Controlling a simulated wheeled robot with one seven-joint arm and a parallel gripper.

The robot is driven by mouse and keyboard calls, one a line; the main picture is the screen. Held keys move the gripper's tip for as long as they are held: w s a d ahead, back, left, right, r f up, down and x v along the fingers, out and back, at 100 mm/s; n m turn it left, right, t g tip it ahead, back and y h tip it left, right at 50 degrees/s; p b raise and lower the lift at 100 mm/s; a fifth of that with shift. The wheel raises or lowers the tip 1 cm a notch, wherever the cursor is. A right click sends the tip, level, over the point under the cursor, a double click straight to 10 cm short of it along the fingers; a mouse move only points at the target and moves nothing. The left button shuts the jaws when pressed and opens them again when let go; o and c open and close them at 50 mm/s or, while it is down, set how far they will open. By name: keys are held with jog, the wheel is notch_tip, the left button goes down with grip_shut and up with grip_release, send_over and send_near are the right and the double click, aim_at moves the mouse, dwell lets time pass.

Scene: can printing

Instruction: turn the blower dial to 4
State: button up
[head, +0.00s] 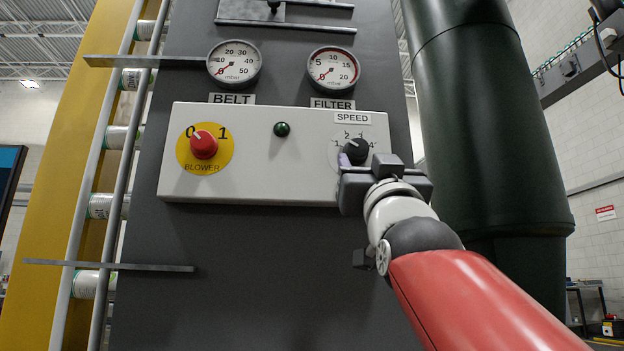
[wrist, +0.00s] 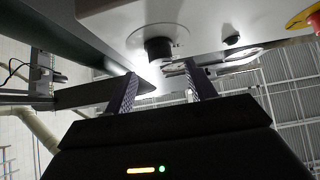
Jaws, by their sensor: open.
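The black speed dial (head: 356,151) sits at the right of the white control box, under a SPEED label with small numbers around it. A pale mark on its face seems to point to the upper left; my gripper partly covers the lower numbers, so the exact setting is unclear. In the wrist view the dial (wrist: 159,49) sticks out from its round plate, just beyond and between my fingertips. My gripper (head: 364,163) is open in front of the dial, its two fingers apart in the wrist view (wrist: 162,70). I cannot tell whether either finger touches the dial.
A red BLOWER switch (head: 204,145) on a yellow disc is at the left of the white box (head: 270,180), its mark toward 0. A green lamp (head: 282,129) sits between them. BELT (head: 234,64) and FILTER (head: 334,68) gauges are above. A dark green duct (head: 480,120) stands at right.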

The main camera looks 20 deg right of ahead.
aim_at(360, 152)
jog(key=p+x, duration=0.1)
jog(key=x, duration=0.3)
jog(key=shift+w+r+p, duration=0.25)
jog(key=shift+r+p, duration=0.05)
jog(key=shift+p, duration=0.1)
jog(key=shift+c, duration=0.4)
jog(key=c, duration=0.9)
